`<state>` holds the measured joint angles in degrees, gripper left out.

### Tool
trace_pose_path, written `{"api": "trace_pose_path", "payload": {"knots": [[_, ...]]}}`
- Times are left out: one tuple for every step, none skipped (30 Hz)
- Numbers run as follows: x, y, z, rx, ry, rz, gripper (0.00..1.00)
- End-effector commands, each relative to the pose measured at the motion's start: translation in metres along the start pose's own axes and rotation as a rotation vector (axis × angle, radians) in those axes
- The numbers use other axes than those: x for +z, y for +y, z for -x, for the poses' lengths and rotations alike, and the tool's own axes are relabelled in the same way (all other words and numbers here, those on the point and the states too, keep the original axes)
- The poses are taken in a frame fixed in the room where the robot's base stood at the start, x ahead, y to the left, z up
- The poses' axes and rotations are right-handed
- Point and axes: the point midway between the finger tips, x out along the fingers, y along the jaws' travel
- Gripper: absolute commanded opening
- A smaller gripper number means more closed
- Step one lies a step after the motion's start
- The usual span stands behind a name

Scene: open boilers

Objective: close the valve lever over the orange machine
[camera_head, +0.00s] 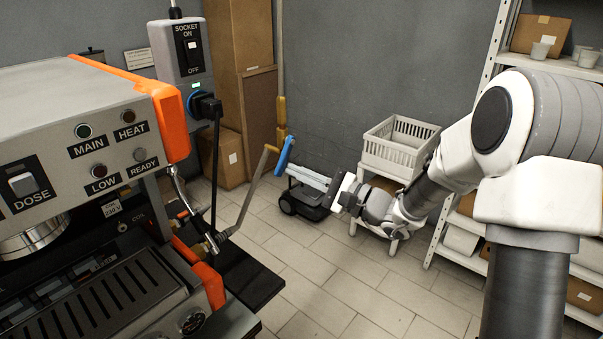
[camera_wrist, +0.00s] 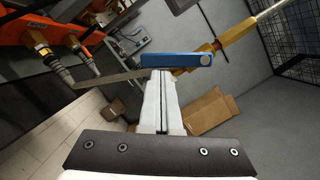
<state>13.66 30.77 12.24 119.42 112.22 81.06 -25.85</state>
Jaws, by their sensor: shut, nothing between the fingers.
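The orange machine (camera_head: 170,120) stands at the left of the head view, grey with orange trim. To its right a brass pipe (camera_head: 281,110) comes down to a valve with a blue lever (camera_head: 286,155). In the head view the lever slants down and to the left. In the wrist view the blue lever (camera_wrist: 180,60) lies across the picture, and the brass valve body (camera_wrist: 215,47) is at upper right. My gripper (camera_head: 291,169) is shut and empty, its fingertips (camera_wrist: 156,73) right at the lever. I cannot tell whether they touch it.
Cardboard boxes (camera_head: 228,158) stand behind the pipe. A white crate (camera_head: 400,145) on a stool and a shelf rack (camera_head: 480,110) are at the right. The tiled floor (camera_head: 320,285) in front is clear.

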Motion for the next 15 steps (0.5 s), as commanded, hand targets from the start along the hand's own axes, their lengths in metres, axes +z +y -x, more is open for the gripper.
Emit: {"api": "trace_pose_path", "payload": {"knots": [[0.003,0.002,-0.001,-0.011,-0.002,-0.046,0.00],[0.005,0.003,-0.001,-0.018,-0.002,-0.073,0.00],[0.007,0.003,-0.002,-0.028,-0.002,-0.109,0.00],[0.009,0.003,-0.002,-0.035,-0.002,-0.138,0.00],[0.011,0.004,-0.002,-0.041,-0.002,-0.165,0.00],[0.013,0.004,-0.003,-0.051,-0.002,-0.202,0.00],[0.015,0.004,-0.004,-0.058,-0.003,-0.231,0.00],[0.017,0.005,-0.004,-0.064,-0.003,-0.258,0.00],[0.019,0.005,-0.005,-0.073,-0.002,-0.295,0.00],[0.021,0.005,-0.005,-0.080,-0.003,-0.322,0.00],[0.023,0.005,-0.006,-0.087,-0.003,-0.350,0.00],[0.025,0.006,-0.006,-0.097,-0.002,-0.388,0.00],[0.026,0.005,-0.006,-0.103,-0.002,-0.414,0.00],[0.028,0.005,-0.007,-0.110,-0.002,-0.442,0.00],[0.030,0.005,-0.007,-0.119,-0.002,-0.478,0.00]]}}
